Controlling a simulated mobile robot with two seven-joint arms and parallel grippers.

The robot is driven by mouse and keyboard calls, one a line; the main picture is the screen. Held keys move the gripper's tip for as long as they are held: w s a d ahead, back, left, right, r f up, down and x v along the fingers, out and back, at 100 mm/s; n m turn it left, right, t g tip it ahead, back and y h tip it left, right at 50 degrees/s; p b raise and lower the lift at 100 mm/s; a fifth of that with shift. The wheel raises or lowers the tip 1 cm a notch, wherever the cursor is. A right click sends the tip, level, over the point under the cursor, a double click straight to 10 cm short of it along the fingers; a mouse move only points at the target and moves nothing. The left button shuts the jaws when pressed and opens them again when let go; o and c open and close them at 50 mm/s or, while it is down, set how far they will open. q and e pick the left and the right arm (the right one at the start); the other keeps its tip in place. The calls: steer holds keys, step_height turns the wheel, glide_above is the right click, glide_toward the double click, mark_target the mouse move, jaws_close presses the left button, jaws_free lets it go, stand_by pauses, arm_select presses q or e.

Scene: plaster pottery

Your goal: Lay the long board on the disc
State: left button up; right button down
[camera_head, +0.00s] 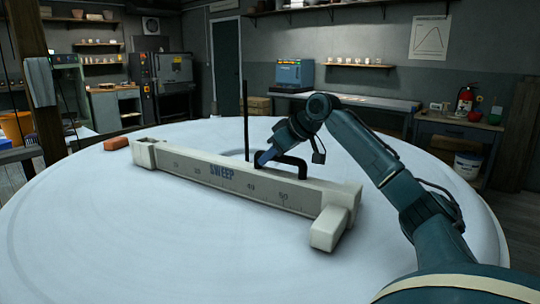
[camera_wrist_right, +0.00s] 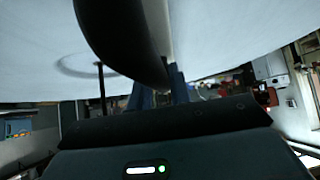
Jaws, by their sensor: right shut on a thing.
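The long board (camera_head: 235,182) is a pale beam with a printed scale and the word SWEEP. It runs across the disc from back left to front right, with a block at its front right end. I cannot tell whether its underside touches the disc. The disc (camera_head: 120,240) is large, round and white. My right gripper (camera_head: 266,157) is shut on the board's black handle (camera_head: 294,162). In the right wrist view the handle (camera_wrist_right: 120,35) looms dark near the fingers (camera_wrist_right: 157,92) and hides part of them. My left gripper is not in view.
A thin dark rod (camera_head: 246,120) stands upright from the disc behind the board. A red-brown brick (camera_head: 115,143) is near the board's far left end. The front of the disc is clear. Benches and shelves line the walls beyond.

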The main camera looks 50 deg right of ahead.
steer(key=c, duration=1.7)
jaws_free()
steer(key=shift+r, duration=0.3)
steer(key=o, duration=0.3)
steer(key=shift+s, duration=0.1)
steer(key=shift+o, duration=1)
steer(key=shift+f, duration=0.45)
steer(key=v, duration=1.2)
steer(key=shift+s+r, duration=0.1)
steer(key=shift+r, duration=0.3)
steer(key=shift+s+r, duration=0.3)
